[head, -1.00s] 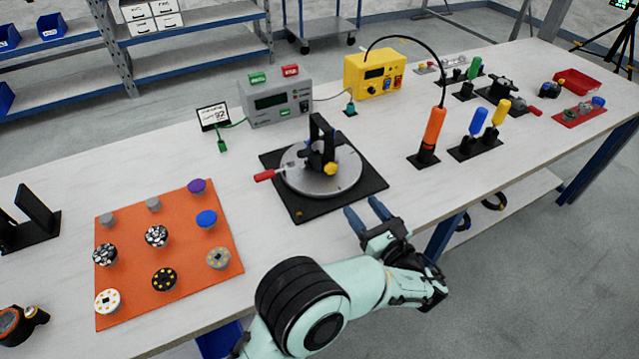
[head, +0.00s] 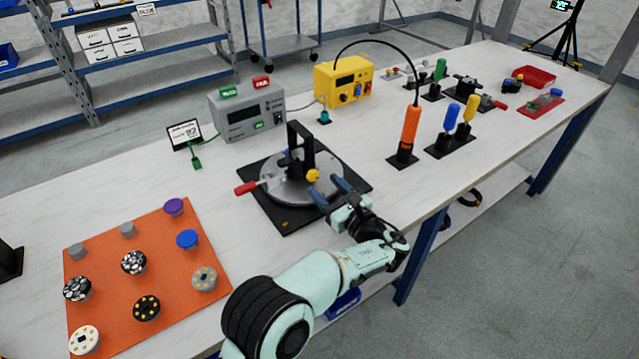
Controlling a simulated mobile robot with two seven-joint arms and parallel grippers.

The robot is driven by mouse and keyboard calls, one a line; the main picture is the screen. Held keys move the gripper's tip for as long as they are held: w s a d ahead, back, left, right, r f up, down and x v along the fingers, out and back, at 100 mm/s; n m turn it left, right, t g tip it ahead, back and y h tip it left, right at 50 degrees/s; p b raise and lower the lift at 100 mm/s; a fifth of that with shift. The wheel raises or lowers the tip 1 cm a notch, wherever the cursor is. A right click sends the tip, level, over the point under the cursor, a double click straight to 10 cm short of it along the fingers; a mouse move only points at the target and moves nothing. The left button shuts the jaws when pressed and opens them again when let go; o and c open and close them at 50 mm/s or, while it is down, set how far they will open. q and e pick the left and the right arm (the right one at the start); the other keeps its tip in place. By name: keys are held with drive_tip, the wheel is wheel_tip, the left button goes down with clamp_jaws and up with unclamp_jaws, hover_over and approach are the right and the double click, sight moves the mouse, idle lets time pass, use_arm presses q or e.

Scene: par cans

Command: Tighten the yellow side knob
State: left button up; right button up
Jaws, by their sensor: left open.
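The yellow side knob (head: 313,175) sits on the front right of the black upright fixture (head: 299,150). The fixture stands on a round grey turntable (head: 285,192) over a black base plate (head: 284,217). A red-handled lever (head: 246,187) sticks out to the left. My left gripper (head: 330,190) is open, its two blue fingers pointing at the fixture from the front right. The fingertips are close to the yellow knob, just in front of it and to its right; I cannot tell whether they touch it. Nothing shows between the fingers. My right gripper is not in view.
An orange mat (head: 110,313) with several round parts lies at the left. A grey meter (head: 247,112) and a yellow unit (head: 342,82) stand behind the fixture. An orange screwdriver (head: 410,130) stands upright to the right, with blue and yellow-handled tools (head: 451,117) beyond it.

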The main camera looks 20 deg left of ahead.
sight(315, 177)
use_arm(q)
drive_tip(key=shift+x, duration=1.8)
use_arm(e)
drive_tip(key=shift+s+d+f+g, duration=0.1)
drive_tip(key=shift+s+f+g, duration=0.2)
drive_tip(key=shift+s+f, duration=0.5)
